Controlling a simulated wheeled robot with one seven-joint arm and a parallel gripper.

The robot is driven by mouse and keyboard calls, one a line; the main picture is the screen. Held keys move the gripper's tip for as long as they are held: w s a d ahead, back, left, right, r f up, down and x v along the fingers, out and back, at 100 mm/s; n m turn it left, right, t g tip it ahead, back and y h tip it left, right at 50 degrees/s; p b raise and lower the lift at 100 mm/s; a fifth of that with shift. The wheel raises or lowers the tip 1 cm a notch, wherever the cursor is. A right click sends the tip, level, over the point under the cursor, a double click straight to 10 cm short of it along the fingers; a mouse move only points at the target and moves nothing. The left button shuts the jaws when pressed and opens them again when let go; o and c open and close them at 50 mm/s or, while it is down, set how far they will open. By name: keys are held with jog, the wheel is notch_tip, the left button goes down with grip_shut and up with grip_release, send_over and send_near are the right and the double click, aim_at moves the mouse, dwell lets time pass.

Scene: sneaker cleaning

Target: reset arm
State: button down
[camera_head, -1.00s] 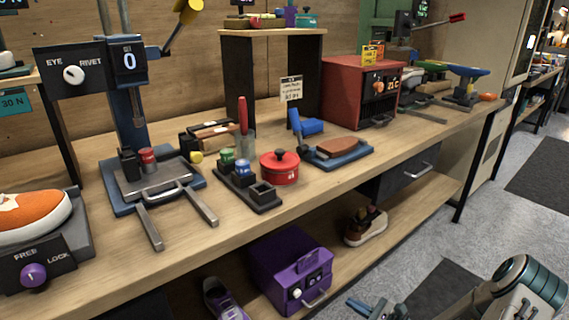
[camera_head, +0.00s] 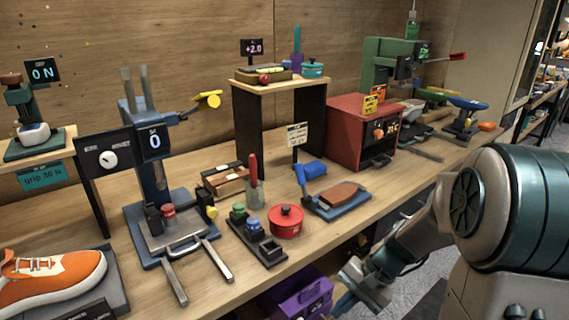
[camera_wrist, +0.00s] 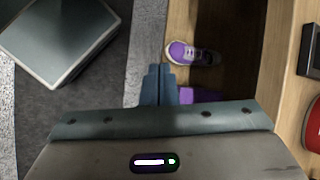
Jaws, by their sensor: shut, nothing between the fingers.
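My gripper (camera_wrist: 158,72) is shut and empty, its blue fingers together in the wrist view. In the head view my gripper (camera_head: 342,303) hangs just in front of the bench's front edge, at the lower centre, partly cut off by the picture's bottom. The purple box (camera_head: 300,300) on the lower shelf is beside it. My arm fills the right side of the head view.
The wooden bench (camera_head: 222,285) holds an orange sneaker (camera_head: 60,278), a blue press (camera_head: 150,165), a red pot (camera_head: 286,221) and a red oven (camera_head: 350,130). A purple sneaker (camera_wrist: 193,54) is below my gripper. Grey floor (camera_wrist: 70,130) lies left in the wrist view.

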jog(key=s+d+r+n+t+h+p, duration=0.1)
jog(key=s+r+n+t+h+p, duration=0.1)
jog(key=r, duration=0.9)
jog(key=s+d+r+n+t+h+p, duration=0.1)
jog(key=s+r+n+t+h+p, duration=0.1)
jog(key=s+r+n+h+p, duration=0.2)
jog(key=s+r+n+p, duration=0.1)
jog(key=s+r+p, duration=0.2)
jog(key=r, duration=0.4)
jog(key=shift+d+h+p, duration=0.3)
jog(key=shift+h+p, duration=0.1)
jog(key=shift+p, duration=0.25)
jog(key=shift+a, duration=0.15)
